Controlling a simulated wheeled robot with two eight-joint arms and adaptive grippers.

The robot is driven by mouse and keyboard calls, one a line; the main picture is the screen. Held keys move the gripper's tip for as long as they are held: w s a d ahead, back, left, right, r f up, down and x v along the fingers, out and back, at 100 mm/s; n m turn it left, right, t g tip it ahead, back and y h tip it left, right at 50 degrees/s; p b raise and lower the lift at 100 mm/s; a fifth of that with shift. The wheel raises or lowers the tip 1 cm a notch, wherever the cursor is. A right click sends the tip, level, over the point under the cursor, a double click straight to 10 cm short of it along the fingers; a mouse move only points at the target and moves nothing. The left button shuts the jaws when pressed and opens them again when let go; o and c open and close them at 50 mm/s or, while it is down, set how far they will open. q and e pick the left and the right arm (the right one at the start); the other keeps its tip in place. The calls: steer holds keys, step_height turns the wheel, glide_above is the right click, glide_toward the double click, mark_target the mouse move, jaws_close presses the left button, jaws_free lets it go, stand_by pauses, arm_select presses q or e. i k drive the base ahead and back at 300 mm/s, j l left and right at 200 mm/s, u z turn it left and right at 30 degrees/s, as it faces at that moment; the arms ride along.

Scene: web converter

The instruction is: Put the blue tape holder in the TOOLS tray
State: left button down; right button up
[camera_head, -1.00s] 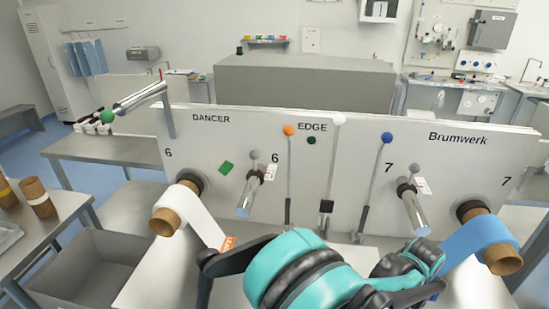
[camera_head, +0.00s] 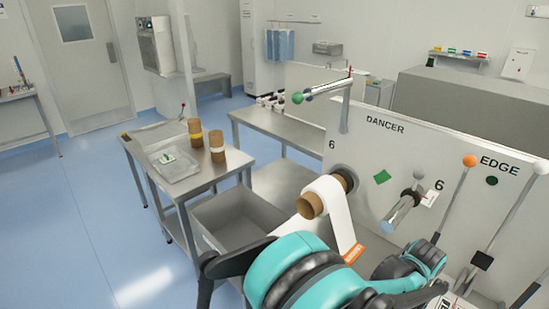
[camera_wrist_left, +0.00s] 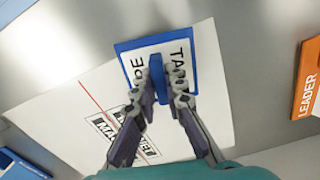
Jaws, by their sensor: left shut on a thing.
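In the left wrist view, my left gripper (camera_wrist_left: 163,85) is shut on the blue tape holder (camera_wrist_left: 126,47), a blue-framed piece with a white face marked in black letters, partly covered by the fingers. It lies over or just above a white sheet on a grey metal surface; I cannot tell whether it touches. In the head view my teal left arm fills the bottom, and its gripper and the holder cannot be made out. I see no tray with TOOLS lettering. A clear tray (camera_head: 186,174) with a small green and white item stands on the side table. My right gripper is not in view.
The side table (camera_head: 140,147) also holds two brown rolls. A grey bin (camera_head: 232,240) stands beside it. The machine panel (camera_head: 400,145) with a white roll (camera_head: 325,190) and levers is at right. An orange LEADER block (camera_wrist_left: 308,80) lies right in the wrist view. Blue floor is open at left.

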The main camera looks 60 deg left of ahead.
mark_target(180, 170)
steer(key=j+u, duration=0.25)
steer(key=u, duration=0.25)
steer(key=i+j, duration=0.1)
steer(key=j, duration=0.9)
steer(key=i+j, duration=0.1)
steer(key=j, duration=0.85)
steer(key=i+j, duration=0.1)
steer(key=j, duration=1.9)
steer(key=i+j, duration=0.15)
steer(key=j, duration=0.8)
